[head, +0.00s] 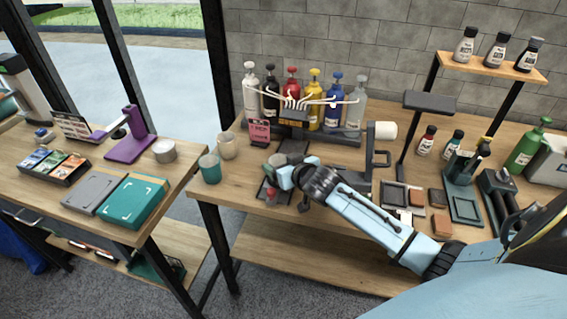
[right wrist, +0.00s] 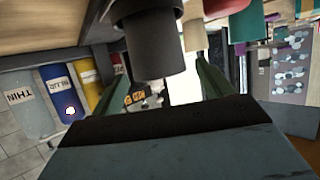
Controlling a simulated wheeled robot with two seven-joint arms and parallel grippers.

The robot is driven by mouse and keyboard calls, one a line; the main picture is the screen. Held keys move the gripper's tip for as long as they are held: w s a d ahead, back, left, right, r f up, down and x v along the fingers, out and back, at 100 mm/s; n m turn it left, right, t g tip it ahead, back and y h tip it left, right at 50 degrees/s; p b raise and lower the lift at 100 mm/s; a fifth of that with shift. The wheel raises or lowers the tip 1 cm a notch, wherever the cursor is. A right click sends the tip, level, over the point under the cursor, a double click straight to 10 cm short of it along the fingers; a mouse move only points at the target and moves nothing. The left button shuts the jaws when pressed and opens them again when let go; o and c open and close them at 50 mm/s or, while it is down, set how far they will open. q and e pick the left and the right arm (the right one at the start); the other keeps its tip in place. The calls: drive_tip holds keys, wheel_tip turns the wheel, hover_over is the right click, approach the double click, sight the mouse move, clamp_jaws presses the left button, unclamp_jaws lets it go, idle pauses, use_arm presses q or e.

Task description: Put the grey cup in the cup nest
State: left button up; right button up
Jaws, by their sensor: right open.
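My right gripper (head: 282,174) reaches in from the right, low over the front left of the middle table. It is open. The right wrist view is upside down; a dark grey cylinder (right wrist: 157,48), which looks like the grey cup, stands on the wood between the spread fingers. I see no firm grip on it. In the head view my gripper largely hides this spot. A small dark tray (head: 263,190) with a red item (head: 271,196) lies beside it. I cannot tell which dark holder is the cup nest. My left gripper is out of view.
A teal cup (head: 210,168) and a beige cup (head: 227,146) stand left of my gripper. Several pump bottles (head: 313,93) line the back. A dark stand with a white roll (head: 382,131) is to the right. A gap separates the left table (head: 120,215).

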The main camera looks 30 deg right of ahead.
drive_tip(key=shift+s+r, duration=0.15)
drive_tip(key=p+v, duration=0.1)
drive_tip(key=v, duration=1)
drive_tip(key=shift+s+r+p, duration=0.15)
drive_tip(key=shift+s+p, duration=0.15)
drive_tip(key=shift+s, duration=0.05)
